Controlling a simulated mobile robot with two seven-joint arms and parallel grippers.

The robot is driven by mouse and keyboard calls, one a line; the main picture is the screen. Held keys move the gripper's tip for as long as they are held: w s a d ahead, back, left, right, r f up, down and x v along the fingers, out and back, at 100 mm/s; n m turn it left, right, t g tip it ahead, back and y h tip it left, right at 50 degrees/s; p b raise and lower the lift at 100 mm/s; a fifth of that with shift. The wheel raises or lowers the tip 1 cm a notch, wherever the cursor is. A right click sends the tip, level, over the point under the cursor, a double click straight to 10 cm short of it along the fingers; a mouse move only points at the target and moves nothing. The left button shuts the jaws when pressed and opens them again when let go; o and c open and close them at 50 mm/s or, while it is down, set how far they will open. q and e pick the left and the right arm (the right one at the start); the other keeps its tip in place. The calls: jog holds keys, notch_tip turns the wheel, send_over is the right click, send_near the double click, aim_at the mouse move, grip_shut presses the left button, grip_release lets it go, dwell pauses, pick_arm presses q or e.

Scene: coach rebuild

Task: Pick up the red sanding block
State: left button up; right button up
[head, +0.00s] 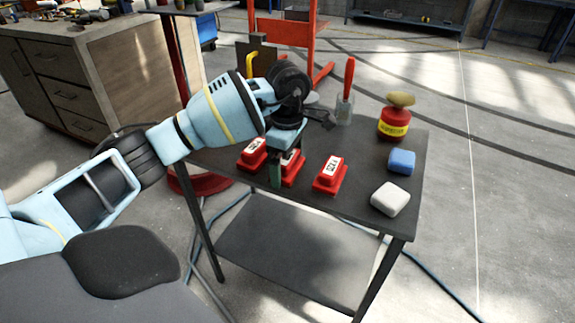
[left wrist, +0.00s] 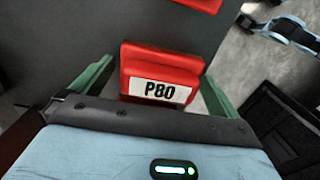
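Several red sanding blocks with white labels sit on a dark table. In the head view one is at the left (head: 252,154), one is in the middle (head: 293,173) under my left gripper, and one is at the right (head: 330,177). My left gripper (head: 284,164) points down over the middle block and partly hides it. In the left wrist view a red block (left wrist: 163,66) marked P80 lies between the green fingers of the open gripper (left wrist: 157,82), with a gap at least on the left side. My right gripper is not in view.
A wooden cabinet (head: 100,75) stands behind at the left.

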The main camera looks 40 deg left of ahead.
pick_arm(q)
jog(key=c, duration=0.8)
jog(key=shift+c, duration=0.2)
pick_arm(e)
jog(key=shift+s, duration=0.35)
pick_arm(q)
jog(key=shift+r, duration=0.1)
jog(key=shift+r, duration=0.55)
notch_tip(320, 180, up, 2)
jog(key=shift+r, duration=0.1)
jog(key=s+d+r, duration=0.1)
jog(key=s+d, duration=0.8)
jog(key=s, duration=0.4)
jog(key=shift+d+r, duration=0.25)
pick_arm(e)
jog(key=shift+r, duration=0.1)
